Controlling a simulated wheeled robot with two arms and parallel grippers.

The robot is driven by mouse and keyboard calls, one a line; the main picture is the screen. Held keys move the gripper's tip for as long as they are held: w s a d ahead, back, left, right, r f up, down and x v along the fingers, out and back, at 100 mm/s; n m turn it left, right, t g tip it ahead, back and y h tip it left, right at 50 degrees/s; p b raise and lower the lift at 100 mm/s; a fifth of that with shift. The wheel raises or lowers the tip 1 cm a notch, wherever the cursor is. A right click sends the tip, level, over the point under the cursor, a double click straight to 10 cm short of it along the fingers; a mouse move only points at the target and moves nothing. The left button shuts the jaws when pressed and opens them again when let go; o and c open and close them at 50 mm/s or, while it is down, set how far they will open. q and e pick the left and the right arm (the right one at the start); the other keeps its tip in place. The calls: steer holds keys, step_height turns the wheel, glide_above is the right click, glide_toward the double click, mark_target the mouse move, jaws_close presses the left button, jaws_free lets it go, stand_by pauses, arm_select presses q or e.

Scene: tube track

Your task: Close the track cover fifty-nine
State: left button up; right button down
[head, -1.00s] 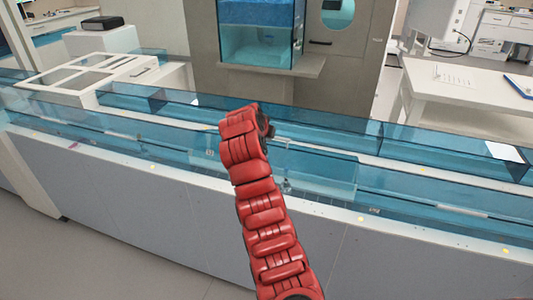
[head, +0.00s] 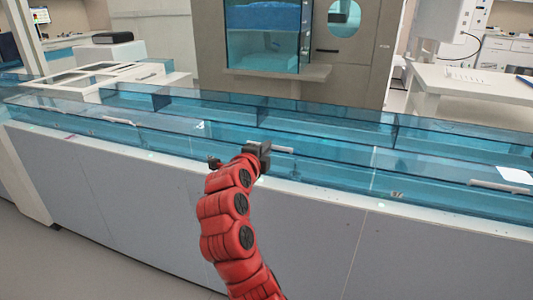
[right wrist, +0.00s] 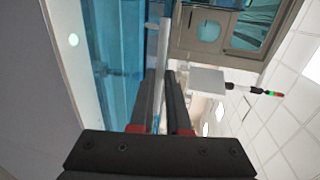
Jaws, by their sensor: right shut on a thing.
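The tube track's front row of clear blue covers runs across the head view. The front cover (head: 325,172) at my right gripper has a pale bar handle (head: 284,149) along its upper edge. My right gripper (head: 263,152) is at the left end of this handle. In the right wrist view its dark fingers (right wrist: 160,95) are shut on the pale handle (right wrist: 164,50), with the blue cover (right wrist: 118,60) beside them. I cannot read a number on the cover, nor tell how far it is open. My left gripper is not in view.
A second row of blue covers (head: 310,117) lies behind the front row. Other pale handles show at the left (head: 118,121) and right (head: 497,186). A grey cabinet (head: 350,75) stands behind the track, and a white table (head: 470,85) at the right. The floor at lower left is clear.

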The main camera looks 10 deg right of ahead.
steer(key=shift+f, duration=0.3)
steer(key=c, duration=0.9)
jaws_free()
steer(key=shift+r, duration=0.1)
steer(key=p+v, duration=0.1)
steer(key=v, duration=1.6)
steer(key=shift+s, duration=0.25)
